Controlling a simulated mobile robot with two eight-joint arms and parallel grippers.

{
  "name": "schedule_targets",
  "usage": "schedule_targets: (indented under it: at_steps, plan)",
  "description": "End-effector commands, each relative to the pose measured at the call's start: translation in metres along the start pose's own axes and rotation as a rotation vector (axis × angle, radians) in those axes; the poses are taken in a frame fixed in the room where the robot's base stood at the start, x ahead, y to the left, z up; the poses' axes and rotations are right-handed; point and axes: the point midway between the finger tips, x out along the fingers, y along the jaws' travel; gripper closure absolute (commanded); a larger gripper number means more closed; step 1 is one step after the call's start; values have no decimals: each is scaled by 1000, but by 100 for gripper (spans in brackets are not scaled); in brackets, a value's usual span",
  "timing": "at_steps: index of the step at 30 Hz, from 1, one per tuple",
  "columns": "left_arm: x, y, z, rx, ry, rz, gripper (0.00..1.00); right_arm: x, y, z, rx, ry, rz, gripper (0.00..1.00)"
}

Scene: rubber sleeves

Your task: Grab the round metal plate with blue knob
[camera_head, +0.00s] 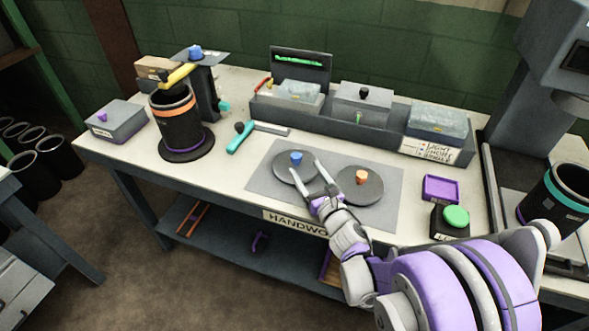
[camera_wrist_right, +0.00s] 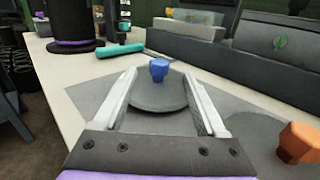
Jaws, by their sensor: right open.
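The round metal plate with the blue knob (camera_head: 293,172) lies flat on a grey mat (camera_head: 262,184) on the workbench. Its blue knob (camera_head: 296,158) stands up at its middle. In the right wrist view the plate (camera_wrist_right: 160,98) and its blue knob (camera_wrist_right: 159,69) show ahead of my gripper. My right gripper (camera_head: 316,182) is open and empty, with its fingers pointing toward the plate at its right front side. In the wrist view the fingers (camera_wrist_right: 158,85) spread on either side of the plate, with the knob between their tips. I cannot tell whether they touch it. My left gripper is not in view.
A similar plate with an orange knob (camera_head: 361,188) lies close to the right. A teal-handled hammer (camera_head: 243,138) lies behind left, and a grey bin row (camera_head: 335,116) stands behind.

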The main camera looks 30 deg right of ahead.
Motion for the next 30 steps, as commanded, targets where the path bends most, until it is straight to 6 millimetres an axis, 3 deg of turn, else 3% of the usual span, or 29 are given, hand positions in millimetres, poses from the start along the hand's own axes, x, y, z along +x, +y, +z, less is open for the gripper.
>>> schedule_targets:
  at_steps: [3,11,21,30]
  plan:
    - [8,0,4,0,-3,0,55,0,0,-20,1,1,0,26]
    - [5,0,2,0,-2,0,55,22,0,-15,2,1,0,26]
    - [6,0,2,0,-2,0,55,72,0,-15,2,1,0,26]
    - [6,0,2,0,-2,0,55,75,0,-15,3,1,-1,28]
